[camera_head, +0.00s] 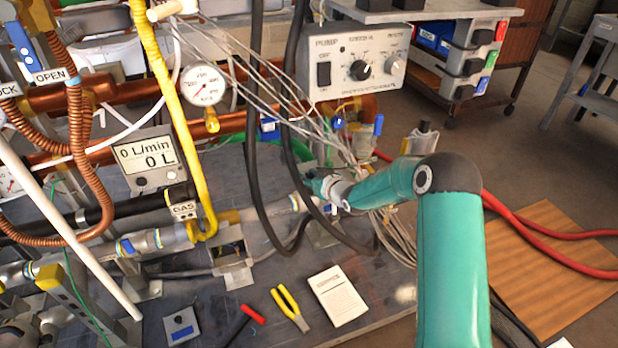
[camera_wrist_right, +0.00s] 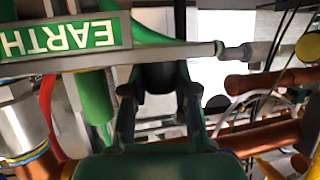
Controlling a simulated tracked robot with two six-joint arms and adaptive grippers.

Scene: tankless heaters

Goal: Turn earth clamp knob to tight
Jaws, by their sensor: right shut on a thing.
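My right arm reaches in from the lower right in the head view. A green EARTH label (camera_wrist_right: 70,38) on a grey bar is just above and left of the knob. In the head view the knob is hidden by my gripper and the cables. The knob's setting cannot be read. My left gripper is in neither view.
Black cables (camera_head: 255,120) and thin grey wires (camera_head: 255,75) hang close around my right gripper. A pump control box (camera_head: 357,62) stands above it. Pliers (camera_head: 290,308) and a white booklet (camera_head: 337,296) lie on the dark bench. Copper pipes (camera_wrist_right: 262,82) run right of the knob.

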